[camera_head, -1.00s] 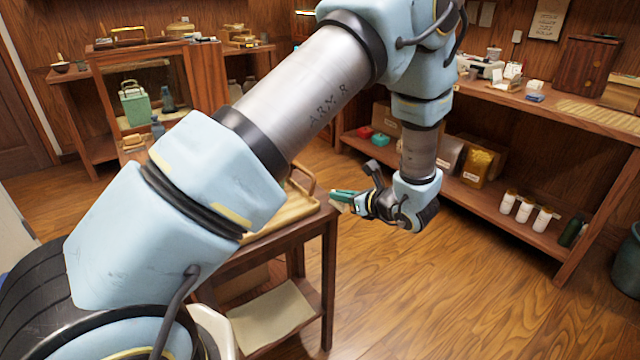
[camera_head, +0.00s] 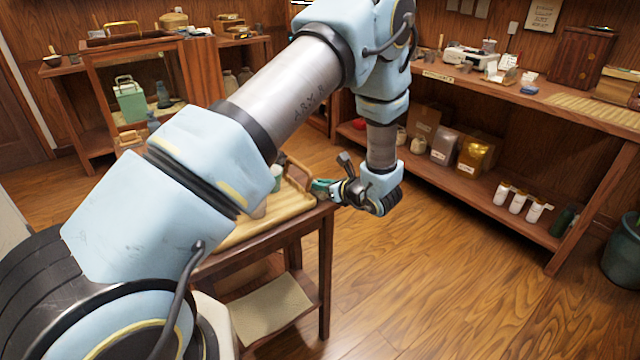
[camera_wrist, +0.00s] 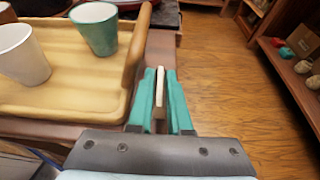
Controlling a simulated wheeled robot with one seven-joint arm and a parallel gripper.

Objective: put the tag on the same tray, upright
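A thin cream tag (camera_wrist: 160,84) stands on edge between the teal fingers of my gripper (camera_wrist: 161,98) in the wrist view. The fingers are closed against it. The light wooden tray (camera_wrist: 88,98) is just to the left of the fingers, with a raised handle end (camera_wrist: 138,48) on its right side. The tag is outside the tray, beside its right edge. In the head view my gripper (camera_head: 322,187) is at the right end of the tray (camera_head: 294,207). The tag cannot be made out there, and my arm hides much of the tray.
A white cup (camera_wrist: 22,56) and a green cup (camera_wrist: 95,27) stand on the tray. The tray rests on a small wooden table (camera_head: 328,250). A long shelf bench (camera_head: 470,178) with jars and boxes runs along the right. The floor between is clear.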

